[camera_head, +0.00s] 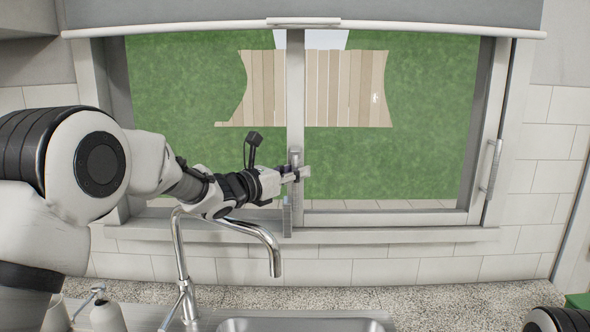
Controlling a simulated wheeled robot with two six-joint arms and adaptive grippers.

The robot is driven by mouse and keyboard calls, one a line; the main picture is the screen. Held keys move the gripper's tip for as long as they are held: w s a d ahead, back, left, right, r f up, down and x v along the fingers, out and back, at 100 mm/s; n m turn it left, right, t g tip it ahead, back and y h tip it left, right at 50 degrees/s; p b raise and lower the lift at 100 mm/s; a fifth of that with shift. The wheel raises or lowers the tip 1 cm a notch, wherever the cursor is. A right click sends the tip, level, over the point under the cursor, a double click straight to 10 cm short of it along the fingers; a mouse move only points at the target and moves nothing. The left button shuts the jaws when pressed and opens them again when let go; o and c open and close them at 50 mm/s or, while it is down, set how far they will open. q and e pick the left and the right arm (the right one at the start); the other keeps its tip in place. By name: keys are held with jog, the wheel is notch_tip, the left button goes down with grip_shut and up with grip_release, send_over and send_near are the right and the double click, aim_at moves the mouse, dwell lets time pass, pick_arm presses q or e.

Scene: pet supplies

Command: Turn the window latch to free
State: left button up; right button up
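The window latch (295,158) is a small grey metal piece on the window's middle upright. My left arm reaches in from the left, across the front of the window. My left gripper (297,173) is at the latch, its fingertips overlapping the latch's lower part. The picture is too small to tell whether the fingers are closed on the latch or just beside it. The gripper hides part of the latch. My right gripper is out of view; only a dark part of my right arm shows in the bottom right corner.
A chrome faucet (262,237) curves up below my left forearm, over the sink (305,325). A soap dispenser (107,315) stands at lower left. A roller blind (420,29) hangs across the top. A vertical handle (493,168) is on the right frame. The right counter (460,300) is clear.

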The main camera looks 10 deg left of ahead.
pick_arm(q)
grip_shut()
jog(key=shift+s+r+g+p, duration=0.1)
jog(key=shift+r+g+p, duration=0.15)
jog(key=shift+p, duration=0.55)
jog(key=shift+s+d+r+n+g+y+p, duration=0.1)
jog(key=shift+s+r+n+g+y+p, duration=0.3)
jog(key=shift+n+g+p, duration=1.85)
jog(key=shift+s+d+r+n+g+y+p, duration=0.25)
jog(key=shift+s+r+g+p, duration=0.7)
jog(key=shift+p, duration=2.65)
jog(key=shift+s+r+n+g+y+p, duration=0.1)
jog(key=shift+s+n+g+p, duration=0.25)
jog(key=shift+n+g+p, duration=1.95)
jog(key=shift+m+t+p, duration=0.35)
jog(key=shift+m+p, duration=0.3)
jog(key=shift+m, duration=0.25)
